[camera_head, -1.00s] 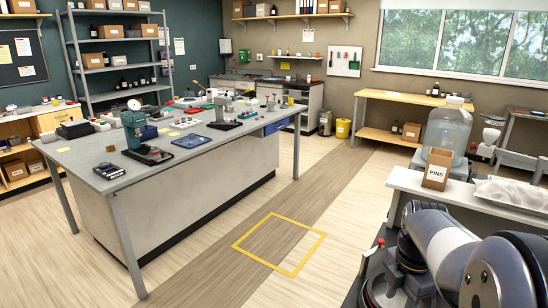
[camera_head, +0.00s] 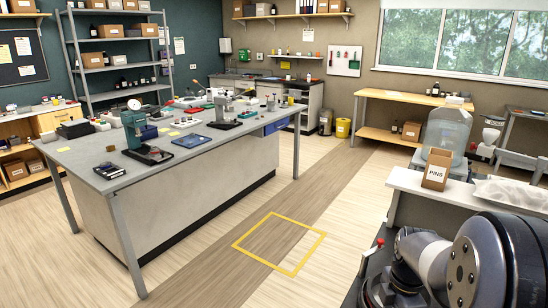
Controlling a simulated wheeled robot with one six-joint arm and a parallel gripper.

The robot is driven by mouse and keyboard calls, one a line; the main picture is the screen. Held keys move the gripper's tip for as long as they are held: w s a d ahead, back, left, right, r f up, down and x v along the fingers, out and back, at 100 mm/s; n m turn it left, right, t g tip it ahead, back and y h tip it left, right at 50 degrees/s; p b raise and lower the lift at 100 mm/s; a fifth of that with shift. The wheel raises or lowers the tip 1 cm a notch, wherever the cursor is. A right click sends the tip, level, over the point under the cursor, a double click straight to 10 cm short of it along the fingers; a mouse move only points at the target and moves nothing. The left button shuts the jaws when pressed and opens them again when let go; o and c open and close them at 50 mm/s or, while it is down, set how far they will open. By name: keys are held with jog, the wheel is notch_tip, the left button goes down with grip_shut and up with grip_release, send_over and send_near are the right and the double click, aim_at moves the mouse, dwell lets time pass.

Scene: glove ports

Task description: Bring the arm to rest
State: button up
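My arm (camera_head: 465,262) shows at the lower right of the head view. It is folded low beside a white-topped bench, and its large grey joint fills the corner. The arm runs out of the picture at the right edge. My gripper is not in view, so its opening and anything in it are hidden.
A white-topped bench (camera_head: 455,203) with a PINS box (camera_head: 436,171) stands just behind my arm. A long workbench (camera_head: 190,160) with tools is at left. The floor with a yellow taped square (camera_head: 280,243) is clear.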

jog(key=m, duration=0.5)
jog(key=shift+m, duration=0.4)
jog(key=m, duration=1)
jog(key=shift+m, duration=0.4)
jog(key=m, duration=0.5)
jog(key=shift+m, duration=0.3)
